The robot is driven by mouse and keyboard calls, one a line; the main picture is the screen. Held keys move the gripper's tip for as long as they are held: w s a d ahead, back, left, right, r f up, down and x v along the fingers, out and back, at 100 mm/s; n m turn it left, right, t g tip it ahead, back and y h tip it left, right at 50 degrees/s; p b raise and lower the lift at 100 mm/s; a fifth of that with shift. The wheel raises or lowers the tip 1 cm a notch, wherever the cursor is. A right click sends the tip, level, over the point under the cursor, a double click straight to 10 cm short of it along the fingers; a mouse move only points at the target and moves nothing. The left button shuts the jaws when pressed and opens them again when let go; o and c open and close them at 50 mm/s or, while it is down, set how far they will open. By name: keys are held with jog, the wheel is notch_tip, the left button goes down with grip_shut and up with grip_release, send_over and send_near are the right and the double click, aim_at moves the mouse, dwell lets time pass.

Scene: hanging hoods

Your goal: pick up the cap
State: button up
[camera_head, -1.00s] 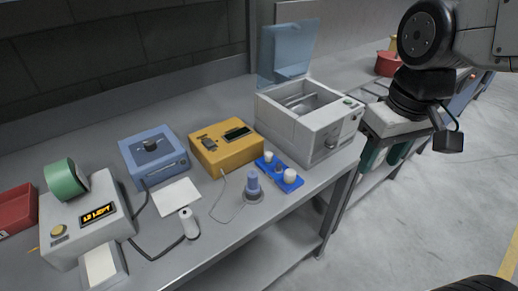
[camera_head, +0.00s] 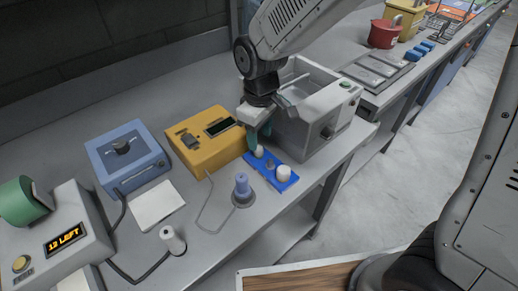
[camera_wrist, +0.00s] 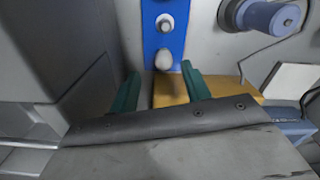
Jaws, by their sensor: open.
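A blue tray (camera_head: 287,184) on the bench holds a white round piece (camera_head: 259,151) at its far end, a small grey piece (camera_head: 270,164) in the middle and a larger white piece (camera_head: 283,173) near the front. Which one is the cap is not clear. My gripper (camera_head: 259,138) is over the tray's far end, its teal fingers pointing down beside the far white piece. In the wrist view, my gripper (camera_wrist: 160,72) is open, with that white piece (camera_wrist: 163,58) showing between and just beyond the fingertips. The grey piece (camera_wrist: 165,22) is farther off on the tray (camera_wrist: 152,42).
A yellow box (camera_head: 205,141) stands left of the tray and a grey lidded machine (camera_head: 315,118) right, close to my gripper. A blue-purple cylinder (camera_head: 242,186) stands in a grey base in front. A blue box (camera_head: 128,158) and white sheet (camera_head: 158,205) are farther left.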

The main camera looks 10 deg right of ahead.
aim_at(259, 148)
notch_tip(259, 148, down, 5)
jog(key=shift+s+a+r, duration=0.15)
jog(key=shift+r, duration=0.05)
grip_shut()
